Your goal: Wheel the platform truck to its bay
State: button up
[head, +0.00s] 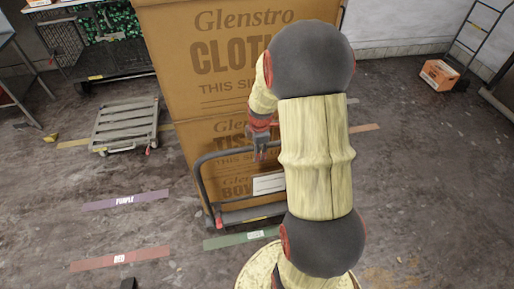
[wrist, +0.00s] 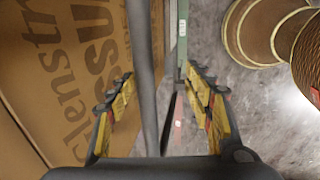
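The platform truck (head: 246,217) stands in the middle of the head view, loaded with large cardboard boxes (head: 215,60) stacked high. Its dark push handle (head: 202,178) rises on the near side, and a white label hangs by it. My gripper (head: 261,155) is at the handle's top bar, partly hidden by my arm. In the wrist view the bar (wrist: 146,75) runs between the fingers of my gripper (wrist: 160,95), which are spread apart with gaps to the bar. Floor strips mark bays: a purple one (head: 126,200), a red one (head: 121,258) and a green one (head: 240,239).
An empty grey flat cart (head: 125,125) stands at left beside a yellow strip (head: 74,143). A wire basket trolley (head: 105,45) is behind it. An orange strip (head: 365,127) and a small carton (head: 439,75) lie at right.

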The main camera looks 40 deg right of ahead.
jog(key=shift+s+a+f, duration=0.15)
jog(key=shift+s+f, duration=0.05)
jog(key=shift+s, duration=0.05)
dwell(0.4)
jog(key=v, duration=1.1)
jog(key=shift+r, duration=0.4)
